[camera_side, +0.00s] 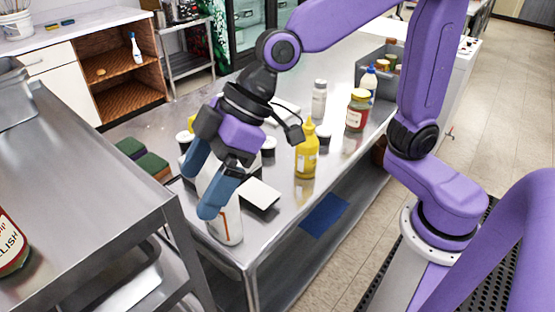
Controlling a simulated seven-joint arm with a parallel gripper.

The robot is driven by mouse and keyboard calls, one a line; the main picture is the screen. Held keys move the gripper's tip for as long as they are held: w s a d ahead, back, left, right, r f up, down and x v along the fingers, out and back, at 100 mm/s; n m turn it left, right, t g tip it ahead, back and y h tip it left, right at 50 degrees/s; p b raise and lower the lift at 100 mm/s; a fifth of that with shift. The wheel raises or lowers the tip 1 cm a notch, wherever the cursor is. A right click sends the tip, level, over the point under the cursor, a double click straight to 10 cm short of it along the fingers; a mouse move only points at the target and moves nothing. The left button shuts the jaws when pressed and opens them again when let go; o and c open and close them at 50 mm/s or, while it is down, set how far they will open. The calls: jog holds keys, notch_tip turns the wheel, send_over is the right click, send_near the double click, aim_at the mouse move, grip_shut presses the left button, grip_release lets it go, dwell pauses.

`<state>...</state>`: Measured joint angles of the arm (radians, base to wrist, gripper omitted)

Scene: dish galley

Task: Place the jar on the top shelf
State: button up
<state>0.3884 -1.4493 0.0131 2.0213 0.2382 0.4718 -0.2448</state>
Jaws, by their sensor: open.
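Another jar with a "RELISH" label (10,245) stands on the upper surface of a steel shelf unit (90,175) at the left edge, partly cut off. My gripper (203,188) points down with its blue fingers apart, over the table's near left end. It is well away from the red-labelled jar. A white container with an orange stripe (228,226) stands just below the fingers, partly hidden by them; I cannot tell whether they touch.
A yellow squeeze bottle (306,155), a white bottle (319,97) and a blue-capped bottle (369,82) stand on the table. A white flat piece (260,194) lies near my gripper. A grey bin (375,57) is at the back. Much of the shelf unit's top is bare.

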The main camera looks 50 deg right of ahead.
jog(key=s+d+f+h, duration=0.2)
jog(key=s+d+f, duration=0.1)
jog(key=d, duration=0.5)
jog(key=s+d+f+g+h, duration=0.1)
jog(key=s+d+f+h, duration=0.1)
jog(key=s+d, duration=0.4)
jog(key=s+d+f+g+h, duration=0.1)
jog(key=s+d+f+h, duration=0.1)
jog(key=d, duration=0.9)
jog(key=s+f, duration=0.1)
jog(key=s, duration=0.1)
jog(key=shift+s+d+f+h, duration=0.3)
jog(key=shift+s+d+h, duration=0.1)
